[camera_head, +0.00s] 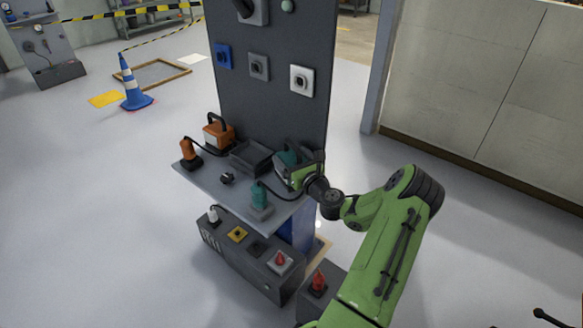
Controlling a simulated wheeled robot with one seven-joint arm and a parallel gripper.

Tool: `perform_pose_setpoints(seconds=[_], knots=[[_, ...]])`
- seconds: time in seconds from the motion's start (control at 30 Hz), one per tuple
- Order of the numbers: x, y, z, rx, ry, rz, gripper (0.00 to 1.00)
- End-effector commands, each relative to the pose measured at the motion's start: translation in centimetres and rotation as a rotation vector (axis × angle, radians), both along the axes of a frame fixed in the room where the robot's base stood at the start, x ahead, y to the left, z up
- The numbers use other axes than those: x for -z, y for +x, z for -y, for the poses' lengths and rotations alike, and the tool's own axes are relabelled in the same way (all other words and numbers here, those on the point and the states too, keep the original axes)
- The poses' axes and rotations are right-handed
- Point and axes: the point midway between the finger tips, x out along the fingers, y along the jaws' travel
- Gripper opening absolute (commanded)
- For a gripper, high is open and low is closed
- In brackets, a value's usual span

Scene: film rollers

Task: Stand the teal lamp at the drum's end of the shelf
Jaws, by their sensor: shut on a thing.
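The teal lamp (285,158), with a dark carrying handle, is at the right end of the grey shelf (215,186), partly hidden by my gripper. My gripper (291,168) reaches in from the right and is shut on the lamp; its fingertips are hard to make out. I cannot tell whether the lamp's base touches the shelf. A dark cord runs near it to a teal plug-like piece (260,195) on a grey base at the shelf's front right. A blue thing (298,232), perhaps the drum, shows partly below the shelf's right end.
An orange lamp (218,134) and an orange corded piece (189,152) stand at the shelf's left end. A dark tray (251,157) sits between the lamps. A dark panel (270,85) rises behind. A grey box (245,256) with switches is below.

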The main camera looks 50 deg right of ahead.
Motion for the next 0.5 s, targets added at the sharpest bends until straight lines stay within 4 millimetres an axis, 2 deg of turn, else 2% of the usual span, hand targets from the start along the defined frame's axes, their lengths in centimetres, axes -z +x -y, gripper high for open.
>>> perform_pose_setpoints(seconds=[0.07,0.13,0.23,0.5], knots=[[0.1,0.8,0.2,0.0,-0.001,0.005,0.34],[2.0,0.7,0.2,0.001,0.004,0.004,0.34],[3.6,0.7,0.2,0.001,0.003,0.005,0.34],[3.5,0.6,0.2,0.0,0.001,0.004,0.34]])
